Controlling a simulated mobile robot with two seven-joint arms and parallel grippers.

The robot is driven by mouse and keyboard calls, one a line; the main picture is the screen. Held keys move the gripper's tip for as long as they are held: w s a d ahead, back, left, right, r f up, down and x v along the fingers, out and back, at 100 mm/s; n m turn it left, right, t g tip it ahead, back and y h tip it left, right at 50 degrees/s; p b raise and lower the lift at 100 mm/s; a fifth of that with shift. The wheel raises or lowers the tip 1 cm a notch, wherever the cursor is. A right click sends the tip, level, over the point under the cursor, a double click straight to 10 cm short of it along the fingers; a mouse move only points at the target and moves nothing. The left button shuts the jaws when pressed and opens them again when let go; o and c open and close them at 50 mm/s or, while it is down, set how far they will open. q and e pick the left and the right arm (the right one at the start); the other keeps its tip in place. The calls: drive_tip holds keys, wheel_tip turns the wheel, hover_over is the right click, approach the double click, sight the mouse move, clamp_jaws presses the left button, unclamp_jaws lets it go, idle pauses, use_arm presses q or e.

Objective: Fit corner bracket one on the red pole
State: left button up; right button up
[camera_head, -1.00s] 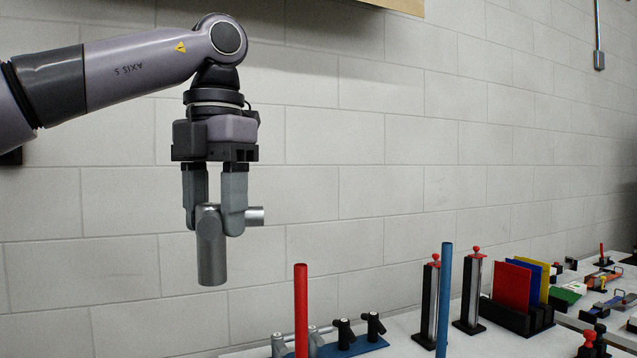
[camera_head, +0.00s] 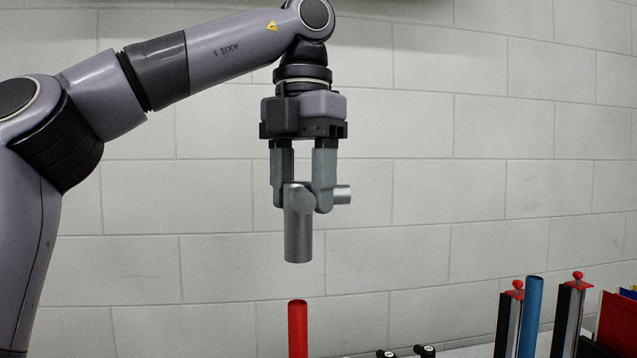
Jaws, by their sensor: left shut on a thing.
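My left gripper (camera_head: 303,198) is shut on a grey metal corner bracket (camera_head: 298,235). The bracket's wide tube hangs straight down, and a short stub points to the right. The red pole (camera_head: 298,328) stands upright at the bottom of the picture, and only its upper part shows. The bracket is above the pole and apart from it, nearly in line with it in this view. How well they line up in depth I cannot tell. My right gripper is not in view.
A blue pole (camera_head: 530,315) stands at the lower right between two black stands with red knobs (camera_head: 509,318). Red, yellow and blue panels (camera_head: 617,325) are at the right edge. Small black knobs (camera_head: 424,351) show at the bottom. A block wall is behind.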

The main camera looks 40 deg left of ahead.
sight(302, 305)
use_arm(q)
drive_tip(key=shift+s+f, duration=0.2)
drive_tip(key=shift+f, duration=2.15)
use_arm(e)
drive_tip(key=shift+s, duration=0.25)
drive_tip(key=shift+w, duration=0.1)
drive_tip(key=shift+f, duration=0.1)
use_arm(q)
drive_tip(key=shift+f+b, duration=2.55)
drive_tip(key=shift+f, duration=0.8)
drive_tip(key=o, duration=1.3)
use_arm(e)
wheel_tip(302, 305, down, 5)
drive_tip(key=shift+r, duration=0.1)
